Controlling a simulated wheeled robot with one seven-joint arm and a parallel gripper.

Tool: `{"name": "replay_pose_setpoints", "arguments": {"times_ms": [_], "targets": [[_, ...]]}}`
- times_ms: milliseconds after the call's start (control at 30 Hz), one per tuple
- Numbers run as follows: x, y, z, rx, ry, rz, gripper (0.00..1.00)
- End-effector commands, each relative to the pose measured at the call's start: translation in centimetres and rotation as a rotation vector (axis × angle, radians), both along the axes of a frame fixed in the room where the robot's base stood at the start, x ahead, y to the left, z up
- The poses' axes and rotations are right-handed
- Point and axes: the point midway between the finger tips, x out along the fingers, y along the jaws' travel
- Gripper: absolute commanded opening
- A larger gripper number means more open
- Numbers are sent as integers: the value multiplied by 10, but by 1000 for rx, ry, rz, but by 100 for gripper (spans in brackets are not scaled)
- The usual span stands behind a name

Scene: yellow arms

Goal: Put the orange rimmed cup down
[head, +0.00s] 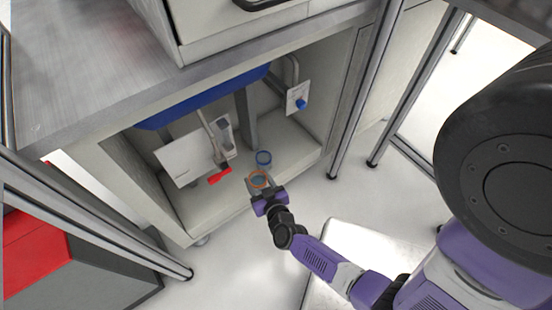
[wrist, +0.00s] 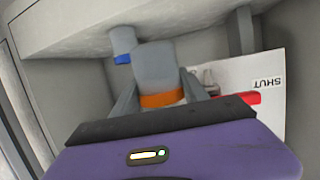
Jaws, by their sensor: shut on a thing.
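The orange rimmed cup (head: 257,180) is grey with an orange band at its rim. It is upright at the front of the open cupboard, rim up. In the wrist view, which is upside down, the cup (wrist: 158,66) sits between the two grey fingers of my gripper (wrist: 160,92). My gripper (head: 262,189) is shut on it from the front side. I cannot tell whether its base touches the cupboard floor (head: 290,144).
A blue rimmed cup (head: 264,158) stands just behind it on the cupboard floor. To the left are a red lever (head: 220,176) and a white sign (head: 188,160). A blue basin (head: 205,100) hangs above.

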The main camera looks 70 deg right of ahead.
Motion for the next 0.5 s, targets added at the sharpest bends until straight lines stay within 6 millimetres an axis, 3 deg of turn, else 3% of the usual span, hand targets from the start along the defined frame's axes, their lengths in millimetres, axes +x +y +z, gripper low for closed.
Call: {"name": "replay_pose_setpoints", "arguments": {"times_ms": [33,200,500], "targets": [[1,-28,10,-3,-5,-42,6],[0,-91,25,-2,-2,-122,6],[-8,-158,41,0,-1,-197,6]]}}
